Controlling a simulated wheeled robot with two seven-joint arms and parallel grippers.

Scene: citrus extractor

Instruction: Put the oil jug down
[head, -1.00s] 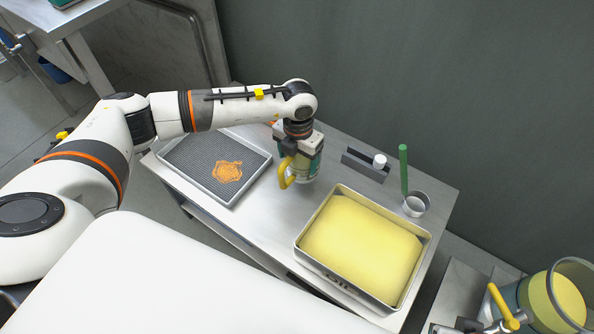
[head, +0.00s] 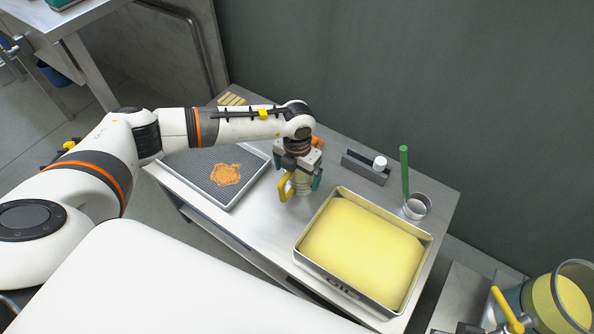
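The oil jug (head: 303,188), with a yellow handle (head: 284,188) on its left side, is upright at the middle of the steel table (head: 258,222), between the mesh tray and the oil pan. My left gripper (head: 300,174) points down over it from above, with a teal-tipped finger on its right side. The gripper hides the jug's top. I cannot tell whether the fingers press on the jug or stand apart from it, or whether its base touches the table. My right gripper is not in view.
A mesh tray (head: 257,165) with an orange mark lies to the left. A pan of yellow oil marked OIL (head: 313,267) is close on the right. Behind stand a grey holder (head: 365,168), a green stick (head: 404,170) and a metal cup (head: 415,207). A yellow-handled vessel (head: 548,302) is lower right.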

